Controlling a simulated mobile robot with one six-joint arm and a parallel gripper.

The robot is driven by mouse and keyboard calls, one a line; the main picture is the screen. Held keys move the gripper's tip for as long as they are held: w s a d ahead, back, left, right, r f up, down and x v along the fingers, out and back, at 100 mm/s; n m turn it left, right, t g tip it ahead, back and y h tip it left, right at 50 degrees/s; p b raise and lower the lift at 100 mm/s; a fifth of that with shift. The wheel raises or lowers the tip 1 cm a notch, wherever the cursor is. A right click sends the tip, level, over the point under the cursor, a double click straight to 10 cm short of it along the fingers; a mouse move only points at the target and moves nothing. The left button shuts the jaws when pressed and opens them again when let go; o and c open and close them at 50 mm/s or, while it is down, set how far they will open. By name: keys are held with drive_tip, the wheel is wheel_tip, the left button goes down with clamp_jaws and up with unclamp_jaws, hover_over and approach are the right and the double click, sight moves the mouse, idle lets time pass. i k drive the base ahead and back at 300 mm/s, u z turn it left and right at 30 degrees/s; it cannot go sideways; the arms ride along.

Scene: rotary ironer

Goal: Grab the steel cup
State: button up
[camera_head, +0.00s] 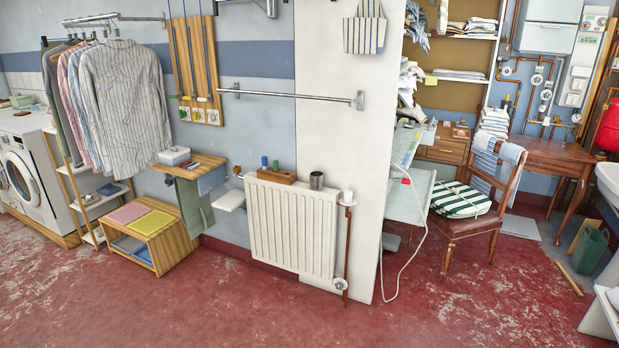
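The steel cup (316,180) is a small grey metal cylinder. It stands upright on top of the white radiator (291,228), near the radiator's right end. A wooden block (277,175) with a blue and a green peg-like piece sits on the radiator just left of the cup, apart from it. A white thermostat-like knob (348,196) on a copper pipe stands close to the right of the cup. My gripper is not visible in this view.
The red, worn floor before the radiator is clear. A wall rail (290,94) runs above the cup. A small white shelf (231,200) and wooden bench (158,238) stand left. A white cable (409,262) hangs right, near a wooden chair (474,218).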

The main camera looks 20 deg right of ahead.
sight(316, 181)
drive_tip(key=u, duration=0.3)
drive_tip(key=i, duration=1)
drive_tip(key=u, duration=0.55)
drive_tip(key=i, duration=0.65)
drive_tip(key=u, duration=0.2)
